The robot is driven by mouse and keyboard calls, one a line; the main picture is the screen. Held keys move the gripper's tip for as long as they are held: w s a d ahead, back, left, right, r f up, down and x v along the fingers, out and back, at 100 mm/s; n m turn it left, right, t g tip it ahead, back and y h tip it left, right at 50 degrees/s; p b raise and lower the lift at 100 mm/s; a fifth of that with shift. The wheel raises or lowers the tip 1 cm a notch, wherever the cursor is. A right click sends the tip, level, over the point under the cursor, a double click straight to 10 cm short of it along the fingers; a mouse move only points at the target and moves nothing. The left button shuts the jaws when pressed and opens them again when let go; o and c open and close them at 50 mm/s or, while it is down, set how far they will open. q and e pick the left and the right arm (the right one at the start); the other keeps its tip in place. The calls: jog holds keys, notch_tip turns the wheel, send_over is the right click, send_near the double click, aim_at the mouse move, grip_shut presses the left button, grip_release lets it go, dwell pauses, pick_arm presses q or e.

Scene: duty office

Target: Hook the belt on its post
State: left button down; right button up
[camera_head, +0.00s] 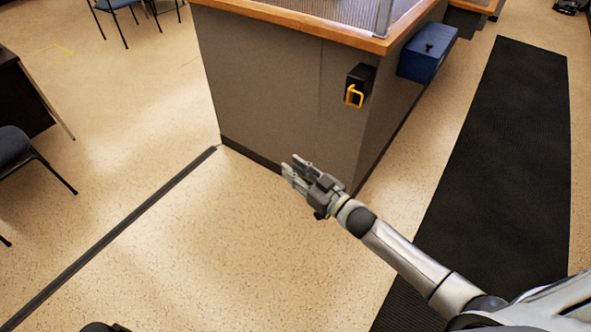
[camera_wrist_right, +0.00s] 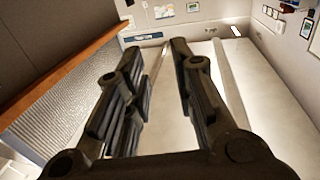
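A small black box (camera_head: 361,76) is fixed to the end of the grey counter, with a yellow clip (camera_head: 354,96) on its front. I take this box and clip to be the belt unit. No stretched belt shows, and I cannot make out a post for it. My right gripper (camera_head: 291,166) is in front of the counter's lower part, below and left of the clip in the picture and apart from it. In the right wrist view its fingers (camera_wrist_right: 157,55) are spread with nothing between them. My left gripper is not in view.
The counter (camera_head: 270,85) has a wooden top edge. A blue box (camera_head: 427,52) is mounted on its right side. A black mat (camera_head: 505,140) lies right. A dark strip (camera_head: 120,228) crosses the floor at left. Chairs (camera_head: 15,150) stand far left. The floor between is clear.

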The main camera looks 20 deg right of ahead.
grip_shut()
jog(key=shift+o, duration=1.5)
grip_release()
jog(key=v, duration=1.2)
